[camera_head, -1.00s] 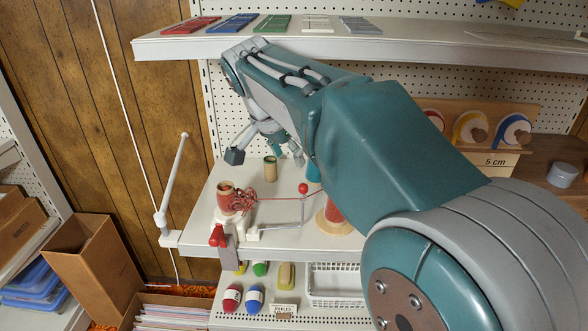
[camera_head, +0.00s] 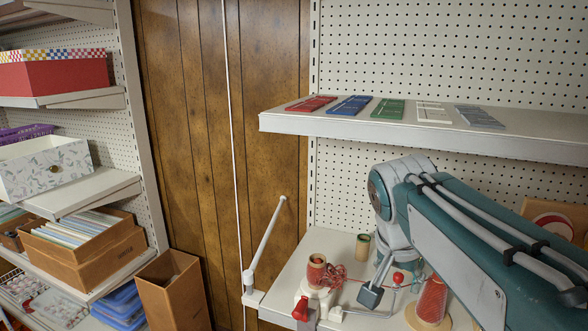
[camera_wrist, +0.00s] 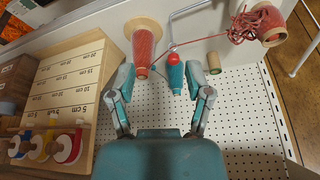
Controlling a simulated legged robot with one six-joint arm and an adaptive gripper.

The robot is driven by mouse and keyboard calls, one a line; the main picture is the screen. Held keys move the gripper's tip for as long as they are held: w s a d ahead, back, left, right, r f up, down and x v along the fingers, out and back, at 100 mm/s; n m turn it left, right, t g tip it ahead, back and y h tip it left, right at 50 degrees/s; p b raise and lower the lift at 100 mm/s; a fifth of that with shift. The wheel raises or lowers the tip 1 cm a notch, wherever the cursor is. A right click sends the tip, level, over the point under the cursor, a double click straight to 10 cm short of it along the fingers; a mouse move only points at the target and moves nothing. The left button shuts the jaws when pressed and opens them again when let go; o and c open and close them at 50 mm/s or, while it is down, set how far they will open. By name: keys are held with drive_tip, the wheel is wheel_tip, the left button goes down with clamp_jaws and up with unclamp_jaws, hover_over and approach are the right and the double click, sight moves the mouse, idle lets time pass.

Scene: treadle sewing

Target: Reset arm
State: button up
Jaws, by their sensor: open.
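My gripper (camera_wrist: 160,78) is open and empty in the wrist view, with its two fingers spread. In the head view one grey fingertip shows low over the white lower shelf (camera_head: 296,264), in front of the red ball (camera_head: 398,278); the rest is partly hidden by my arm. The wrist view shows a red thread cone (camera_wrist: 144,46) and a teal piece (camera_wrist: 177,78) near the line between the fingers. The red ball (camera_wrist: 174,58) shows beside them. I cannot tell how close the fingers are to these.
An upper shelf (camera_head: 290,123) with several coloured cards overhangs the work area. A wooden spool with red yarn (camera_head: 316,271) and a small olive spool (camera_head: 363,246) stand on the lower shelf. A white lever (camera_head: 266,240) rises at its left edge. A stocked rack (camera_head: 60,101) stands far left.

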drive_tip(key=s+a+f+n+t+y, duration=0.1)
drive_tip(key=s+f+n+t+y, duration=0.1)
drive_tip(key=s+f+n, duration=0.5)
drive_tip(key=s+f, duration=0.3)
drive_tip(key=s, duration=0.3)
drive_tip(key=shift+s+a+n, duration=0.25)
drive_tip(key=shift+a+n, duration=0.05)
drive_tip(key=shift+a, duration=0.1)
